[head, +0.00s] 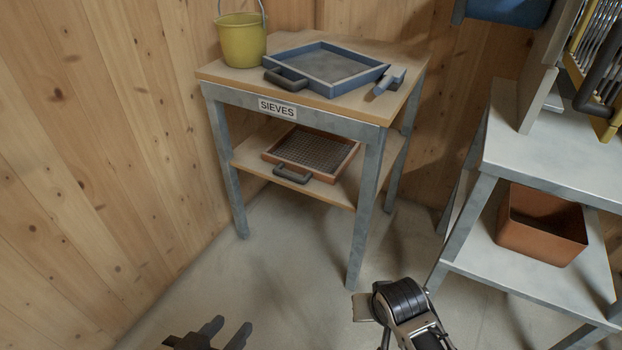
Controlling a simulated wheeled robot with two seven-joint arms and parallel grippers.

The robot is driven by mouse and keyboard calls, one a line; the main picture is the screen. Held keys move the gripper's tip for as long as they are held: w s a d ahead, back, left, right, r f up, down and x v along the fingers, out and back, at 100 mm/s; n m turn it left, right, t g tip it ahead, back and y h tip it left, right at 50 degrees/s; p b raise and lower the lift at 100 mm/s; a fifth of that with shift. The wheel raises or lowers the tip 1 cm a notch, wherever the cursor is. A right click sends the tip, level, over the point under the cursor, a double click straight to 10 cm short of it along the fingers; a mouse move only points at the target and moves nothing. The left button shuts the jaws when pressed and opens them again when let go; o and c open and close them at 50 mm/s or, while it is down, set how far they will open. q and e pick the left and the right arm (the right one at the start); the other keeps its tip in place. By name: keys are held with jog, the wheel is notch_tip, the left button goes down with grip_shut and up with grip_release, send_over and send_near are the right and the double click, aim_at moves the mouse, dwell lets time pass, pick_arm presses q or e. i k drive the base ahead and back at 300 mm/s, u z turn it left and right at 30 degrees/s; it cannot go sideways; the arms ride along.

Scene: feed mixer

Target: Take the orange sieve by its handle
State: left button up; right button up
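The orange sieve (325,151) lies flat on the lower shelf of the table labelled SIEVES. It has an orange-brown frame, a dark mesh and a dark handle (292,174) that points towards me at the shelf's front edge. My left gripper (231,325) is at the bottom edge of the head view, well short of the sieve. Its two dark fingers are apart with nothing between them. Part of my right arm (405,305) shows at the bottom centre-right. I cannot make out my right gripper there.
A blue sieve (336,68), a yellow bucket (241,40) and a blue-handled tool (389,81) sit on the wooden tabletop (222,70). The front leg (366,205) stands right of the orange sieve. A grey stand (547,148) with an orange bin (541,232) is at the right.

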aim_at(267, 156)
jog(key=z, duration=1.25)
jog(key=k, duration=0.15)
jog(key=u, duration=1.95)
jog(key=i, duration=2.05)
jog(key=z, duration=1.65)
